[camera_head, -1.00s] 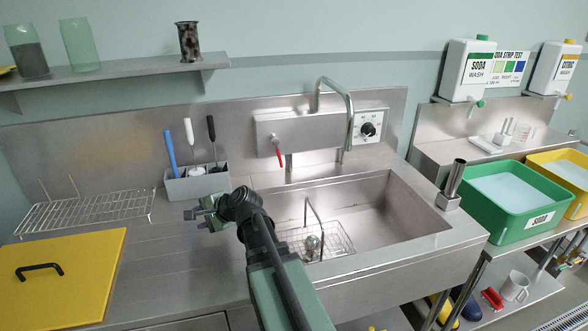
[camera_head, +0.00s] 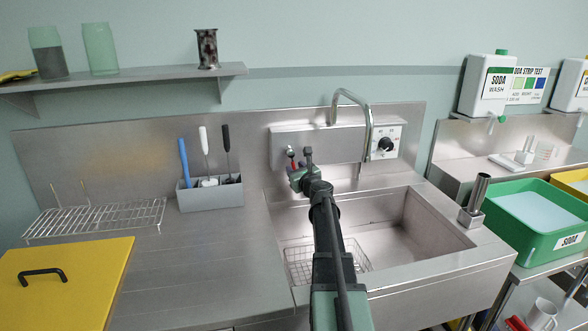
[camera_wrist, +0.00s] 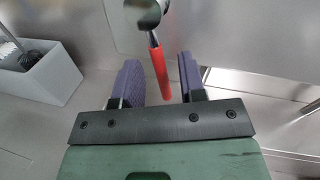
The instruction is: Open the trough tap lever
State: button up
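The trough tap lever, a red handle (camera_wrist: 160,70) on a round metal hub (camera_wrist: 143,12), hangs down at a slight tilt in the wrist view. In the head view a bit of the red lever (camera_head: 291,153) shows just above my gripper (camera_head: 303,165); the rest is hidden behind it. In the wrist view my gripper (camera_wrist: 160,85) is open, its two purple pads on either side of the lever's line, with visible gaps. How deep the lever sits between them is hard to tell. The curved tap spout (camera_head: 368,115) rises to the right.
The steel trough (camera_head: 440,250) lies below, holding a wire basket (camera_head: 300,262). A grey caddy (camera_head: 212,196) with brushes stands left of my gripper. A dial (camera_head: 386,144) is on the panel to the right.

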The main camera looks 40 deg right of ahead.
jog(key=shift+x, duration=1)
grip_shut()
jog(key=shift+a, duration=0.15)
